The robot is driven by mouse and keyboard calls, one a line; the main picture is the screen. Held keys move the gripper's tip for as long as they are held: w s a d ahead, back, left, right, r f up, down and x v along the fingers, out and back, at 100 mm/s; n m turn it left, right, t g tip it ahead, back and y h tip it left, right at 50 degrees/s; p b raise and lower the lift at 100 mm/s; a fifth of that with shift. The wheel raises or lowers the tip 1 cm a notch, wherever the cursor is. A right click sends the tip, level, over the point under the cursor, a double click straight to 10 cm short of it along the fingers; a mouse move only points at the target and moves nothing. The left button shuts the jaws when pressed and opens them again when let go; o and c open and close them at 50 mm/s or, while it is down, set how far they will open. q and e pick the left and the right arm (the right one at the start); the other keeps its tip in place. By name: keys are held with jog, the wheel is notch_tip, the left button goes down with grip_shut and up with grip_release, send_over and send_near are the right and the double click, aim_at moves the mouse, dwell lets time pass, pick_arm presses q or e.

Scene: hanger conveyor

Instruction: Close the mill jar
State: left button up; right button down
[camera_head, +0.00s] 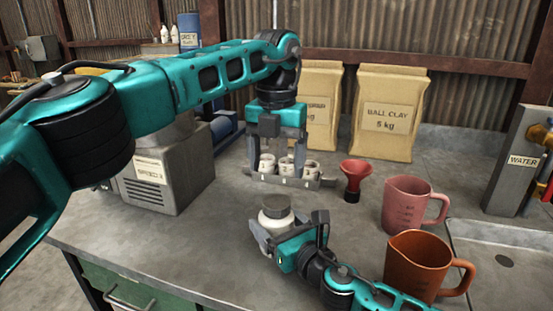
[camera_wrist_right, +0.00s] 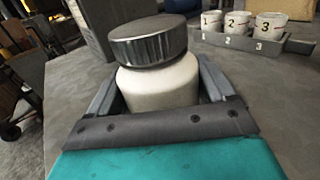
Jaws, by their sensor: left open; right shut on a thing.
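The mill jar (camera_head: 275,220) is a squat white jar standing upright on the bench. It also shows large in the right wrist view (camera_wrist_right: 160,85). My right gripper (camera_head: 268,238) is shut on the jar's body, one finger on each side. My left gripper (camera_head: 278,148) is open, pointing down over the cup rack, behind the jar and apart from it.
Several numbered white cups stand in a metal rack (camera_head: 327,182) under my left gripper. A red funnel (camera_head: 353,178), pink jug (camera_head: 405,205) and brown jug (camera_head: 415,262) stand to the right. A grey machine (camera_head: 165,185) is at left, clay bags (camera_head: 385,112) behind. Bench left of the jar is clear.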

aim_at(276, 201)
dwell(0.4)
pick_arm(q)
jog(key=shift+f, duration=4)
jog(key=c, duration=1.1)
jog(key=o, duration=1.3)
jog(key=shift+r, duration=0.1)
notch_tip(276, 201, up, 12)
jog(key=shift+f, duration=0.1)
